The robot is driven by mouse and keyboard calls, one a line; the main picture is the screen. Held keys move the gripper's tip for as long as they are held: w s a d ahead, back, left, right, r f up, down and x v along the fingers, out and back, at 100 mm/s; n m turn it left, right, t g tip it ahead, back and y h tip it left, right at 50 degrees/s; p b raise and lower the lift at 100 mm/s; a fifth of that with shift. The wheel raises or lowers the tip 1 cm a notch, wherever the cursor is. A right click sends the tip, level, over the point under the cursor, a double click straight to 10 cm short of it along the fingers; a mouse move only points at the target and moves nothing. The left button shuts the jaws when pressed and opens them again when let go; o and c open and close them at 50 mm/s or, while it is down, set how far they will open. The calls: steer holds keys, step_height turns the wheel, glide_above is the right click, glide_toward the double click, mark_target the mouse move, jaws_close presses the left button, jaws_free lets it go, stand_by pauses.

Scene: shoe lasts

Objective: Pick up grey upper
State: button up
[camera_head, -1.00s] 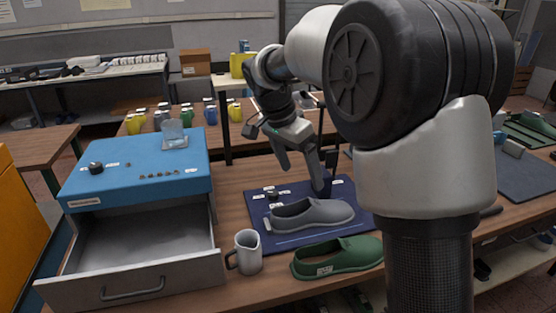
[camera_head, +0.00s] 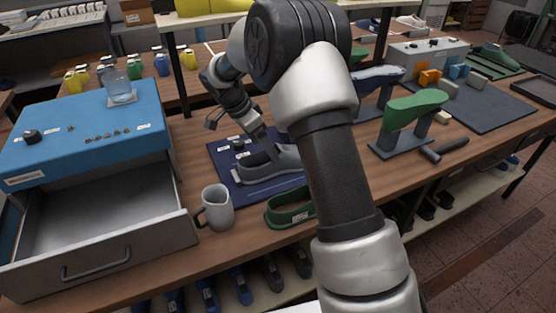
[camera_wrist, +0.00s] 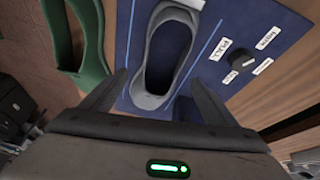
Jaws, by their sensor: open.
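The grey upper (camera_head: 262,171) lies on a navy mat (camera_head: 224,156) on the bench, partly hidden by my arm in the head view. In the wrist view the grey upper (camera_wrist: 150,101) shows its opening, with the heel end towards my gripper. My gripper (camera_wrist: 160,78) is open. Its two fingers stand on either side of the heel end, with gaps between them and the upper. In the head view my gripper (camera_head: 268,150) is low over the upper. I cannot tell the exact height.
A green upper (camera_head: 290,213) lies in front of the mat, and a grey mug (camera_head: 217,208) stands beside it. A blue cabinet (camera_head: 75,135) with an open drawer (camera_head: 90,222) is at left. A green last on a stand (camera_head: 410,110) is at right.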

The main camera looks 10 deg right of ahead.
steer(key=x, duration=0.5)
steer(key=shift+w+f, duration=0.15)
steer(key=shift+f, duration=0.2)
steer(key=shift+a, duration=0.1)
steer(key=c, duration=1.2)
